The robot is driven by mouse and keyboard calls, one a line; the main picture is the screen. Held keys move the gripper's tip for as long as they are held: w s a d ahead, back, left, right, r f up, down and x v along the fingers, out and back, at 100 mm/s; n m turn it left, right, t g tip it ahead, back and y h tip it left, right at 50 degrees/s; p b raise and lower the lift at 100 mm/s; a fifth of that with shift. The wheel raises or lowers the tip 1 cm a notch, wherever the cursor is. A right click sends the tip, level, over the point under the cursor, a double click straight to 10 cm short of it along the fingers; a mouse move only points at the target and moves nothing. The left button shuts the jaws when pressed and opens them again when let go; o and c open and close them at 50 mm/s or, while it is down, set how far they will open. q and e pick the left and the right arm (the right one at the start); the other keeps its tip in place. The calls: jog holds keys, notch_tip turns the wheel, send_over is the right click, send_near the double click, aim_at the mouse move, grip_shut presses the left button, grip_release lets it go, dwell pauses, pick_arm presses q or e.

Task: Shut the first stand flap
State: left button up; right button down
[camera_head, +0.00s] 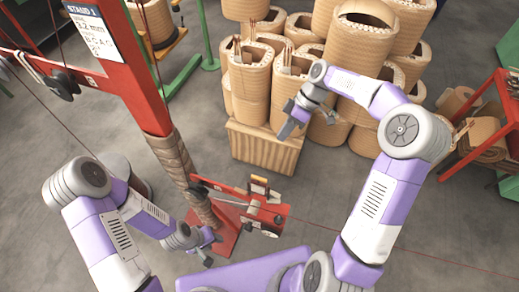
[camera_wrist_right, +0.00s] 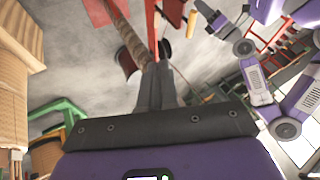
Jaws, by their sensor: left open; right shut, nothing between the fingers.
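The first stand is a red post (camera_head: 140,70) with a "STAND 1" sign (camera_head: 88,20) at its top left. Low on the post is a red mechanism (camera_head: 262,212) with small metal and yellowish parts. I cannot tell for sure which part is the flap or how it stands. My left gripper (camera_head: 212,248) is open, low beside the stand's foot, just left of and below the mechanism. My right gripper (camera_head: 285,132) is shut and empty, in front of the coils above the mechanism. In the right wrist view its closed fingers (camera_wrist_right: 155,85) point towards red stand parts (camera_wrist_right: 152,25).
Tan coils (camera_head: 250,80) stand crowded on and behind a wooden block (camera_head: 265,148). A red rack (camera_head: 480,130) is at the right. A thin wire runs across the floor at lower right. Grey floor (camera_head: 330,190) lies open between the mechanism and my right arm.

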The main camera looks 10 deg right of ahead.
jog(key=s+a+f, duration=0.1)
jog(key=s, duration=0.1)
send_near(259, 186)
jog(key=w+a+f, duration=0.1)
jog(key=w+a, duration=0.1)
jog(key=shift+s+a+f, duration=0.3)
jog(key=shift+s+a, duration=0.1)
jog(key=shift+s, duration=0.15)
